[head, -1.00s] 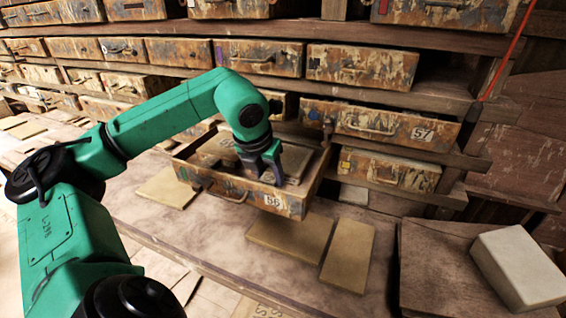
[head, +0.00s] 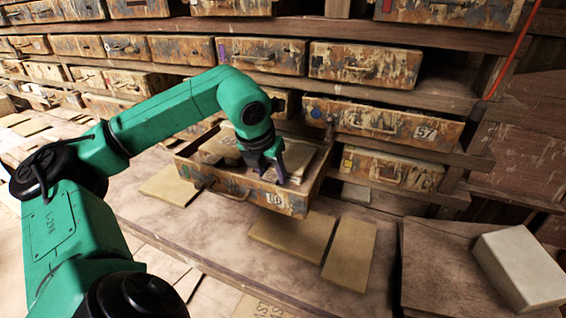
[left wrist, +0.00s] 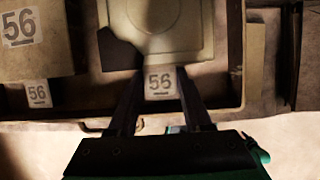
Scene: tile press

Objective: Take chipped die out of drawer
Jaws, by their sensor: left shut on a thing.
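The open drawer (head: 236,189), numbered 56, is pulled out from the shelving, and its front rim (left wrist: 60,118) crosses the left wrist view. My left gripper (head: 270,178) reaches down into it from above. In the left wrist view its fingers (left wrist: 159,80) are shut on the labelled near edge of a pale die (left wrist: 180,28) with a raised panel. My right gripper is out of view.
Drawer 57 (head: 395,125) and another drawer (head: 392,170) sit right of the open one. Flat tan tiles (head: 349,255) lie on the ledge below. A pale block (head: 518,265) rests on a wooden surface at the right.

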